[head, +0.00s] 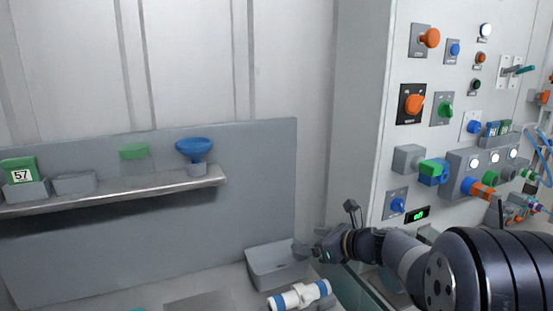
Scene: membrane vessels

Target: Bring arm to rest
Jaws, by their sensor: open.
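My arm reaches in from the lower right in the head view, in front of the white control panel (365,120). My gripper (304,250) is at its left end, pointing left, over the right side of a grey open bin (262,268). The gripper is small and dark here. I see nothing held in it. Its height above the bin is hard to judge. A white cylinder with blue bands (298,296) lies below the gripper, in front of the bin, apart from it.
The control panel carries protruding knobs, including an orange one (413,104). A green-lit display (417,214) sits near my arm.

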